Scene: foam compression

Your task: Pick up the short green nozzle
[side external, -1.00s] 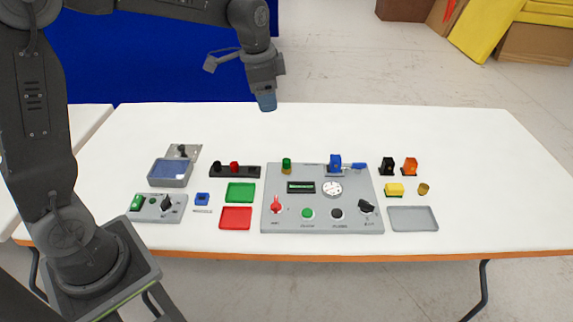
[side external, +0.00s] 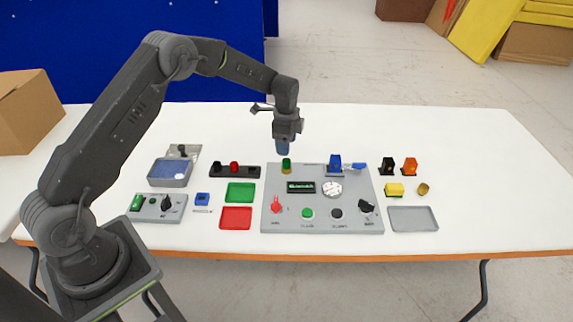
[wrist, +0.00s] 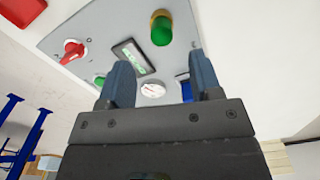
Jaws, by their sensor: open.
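The short green nozzle (side external: 286,168) stands upright at the back left of the grey control panel (side external: 320,222), with a brass-coloured base. My gripper (side external: 283,150) is just above it and apart from it, pointing down. In the wrist view the green nozzle (wrist: 161,31) is beyond the fingertips, roughly in line with the gap between them. My gripper's two blue fingers (wrist: 159,62) are spread, with nothing between them.
A black rack (side external: 250,172) with a red and a black nozzle is left of the panel. A blue part (side external: 335,161) stands on the panel's back edge to the right. Black (side external: 387,166) and orange (side external: 410,166) parts stand farther right. The table behind the panel is clear.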

